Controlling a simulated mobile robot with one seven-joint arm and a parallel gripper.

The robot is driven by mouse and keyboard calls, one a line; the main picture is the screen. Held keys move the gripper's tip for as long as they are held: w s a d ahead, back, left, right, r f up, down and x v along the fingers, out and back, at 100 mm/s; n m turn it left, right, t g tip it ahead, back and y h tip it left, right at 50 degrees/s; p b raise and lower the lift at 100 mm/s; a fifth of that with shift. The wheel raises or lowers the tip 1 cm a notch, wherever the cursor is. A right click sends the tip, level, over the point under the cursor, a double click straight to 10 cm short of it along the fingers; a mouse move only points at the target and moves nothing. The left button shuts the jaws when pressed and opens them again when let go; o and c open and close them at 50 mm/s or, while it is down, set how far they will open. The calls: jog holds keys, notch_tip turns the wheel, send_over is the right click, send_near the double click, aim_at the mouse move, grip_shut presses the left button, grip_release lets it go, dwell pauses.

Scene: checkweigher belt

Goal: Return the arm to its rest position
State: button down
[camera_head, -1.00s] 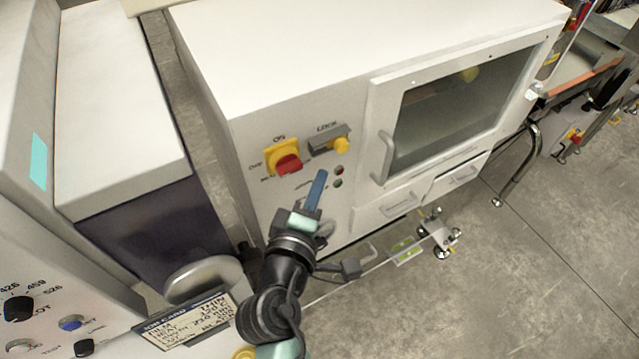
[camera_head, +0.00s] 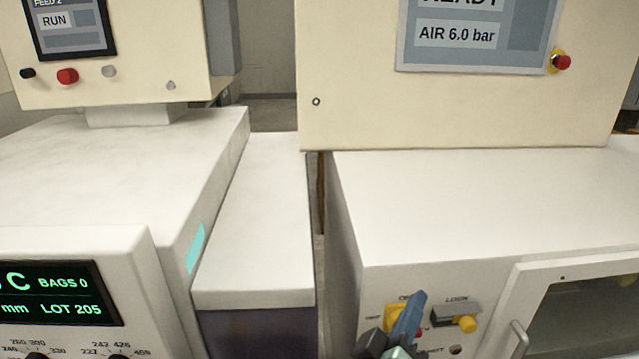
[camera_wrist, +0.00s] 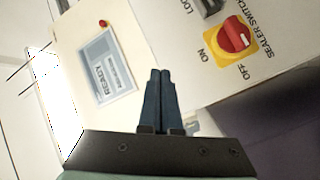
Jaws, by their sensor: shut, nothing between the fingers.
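My gripper (camera_head: 409,318) shows at the lower edge of the head view, in front of the white sealer cabinet (camera_head: 480,200). It partly covers the yellow and red sealer switch (camera_head: 395,312). In the wrist view my gripper (camera_wrist: 159,75) has its two blue fingers side by side, shut with nothing held. There the sealer switch (camera_wrist: 234,38), a red knob on a yellow plate, lies beyond the fingers to the upper right, apart from them. Most of my arm is out of the head view.
A screen reading AIR 6.0 bar (camera_head: 470,35) is above. A machine with a LOT 205 display (camera_head: 50,295) stands left. A narrow gap separates the cabinets.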

jog(key=a+r+m+t+y+b, duration=0.2)
jog(key=a+r+t, duration=0.2)
jog(key=r, duration=0.5)
jog(key=a+r+m+t+y+b, duration=0.2)
jog(key=a+r+t, duration=0.15)
jog(key=r, duration=0.65)
jog(key=s+a+r+t+y+b, duration=0.2)
jog(key=s+a+r+t+y, duration=0.3)
jog(key=s+r, duration=0.5)
notch_tip(320, 180, up, 2)
jog(key=shift+s+a+r+m, duration=0.25)
jog(key=shift+s+a+m, duration=0.15)
jog(key=shift+a, duration=0.45)
jog(key=c, duration=1.6)
grip_release()
